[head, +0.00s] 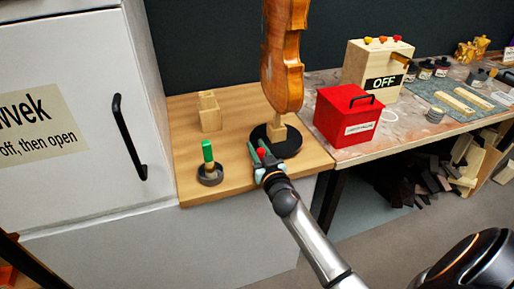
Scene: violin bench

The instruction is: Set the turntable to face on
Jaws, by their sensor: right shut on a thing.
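The turntable (287,145) is a black round disc on the wooden bench top, near its front edge. A wooden post rises from it and holds a violin (283,55), upright and turned partly side-on; its top is cut off by the picture. My right gripper (258,152) reaches in from the lower right and is shut at the disc's front left edge. A small red spot shows between its teal fingertips; the fingers hide most of what they grip. My left gripper is not in view.
A dark cup with a green-handled tool (208,173) stands left of the gripper, and a wooden block (209,112) behind it. A red box (346,117) stands close right of the turntable, before a wooden box marked OFF (377,72). A white cabinet (75,120) borders the left.

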